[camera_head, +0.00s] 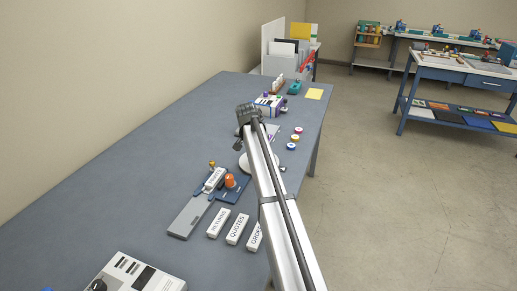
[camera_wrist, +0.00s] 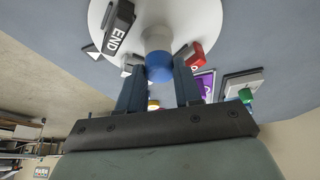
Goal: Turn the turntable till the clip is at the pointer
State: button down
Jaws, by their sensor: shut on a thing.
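The turntable is a white round disc (camera_wrist: 175,14) at the top of the wrist view. In the head view its white edge (camera_head: 244,163) shows beside my arm, which hides the rest. A grey post with a blue end (camera_wrist: 159,67) stands on the disc between my fingers. My gripper (camera_wrist: 158,84) is shut on this knob. I cannot tell which one is the clip. A small white pointed shape (camera_wrist: 92,51) by the left rim may be the pointer.
White labelled blocks (camera_head: 237,231), a grey plate (camera_head: 190,217) and an orange cylinder (camera_head: 230,181) are on the table nearer me. A box (camera_head: 268,105) stands beyond. The table's left side is clear.

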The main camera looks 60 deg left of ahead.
jog(key=shift+s+a+m+t+h, duration=0.15)
jog(key=shift+m+h, duration=0.35)
jog(key=shift+m, duration=0.85)
jog(key=shift+w+a+m+t+h, duration=0.1)
jog(key=shift+m+t+h, duration=0.3)
jog(key=shift+m, duration=0.95)
jog(key=shift+a+m+g+h, duration=0.15)
jog(key=shift+m+h, duration=0.45)
jog(key=shift+m, duration=0.8)
jog(key=shift+d+m+g+h, duration=0.1)
jog(key=shift+m+h, duration=0.5)
jog(key=shift+m, duration=0.8)
jog(key=shift+a+m+g+h, duration=0.1)
jog(key=shift+m+g+h, duration=0.3)
jog(key=shift+m, duration=1.05)
jog(key=shift+a+m+g+h, duration=0.15)
jog(key=shift+m+h, duration=0.35)
jog(key=shift+m, duration=0.95)
jog(key=shift+m+g+h, duration=0.5)
jog(key=shift+m+g, duration=0.15)
jog(key=shift+m, duration=1.35)
jog(key=shift+m+g, duration=0.3)
jog(key=shift+m, duration=0.4)
jog(key=c, duration=0.8)
grip_release()
jog(key=shift+w, duration=0.2)
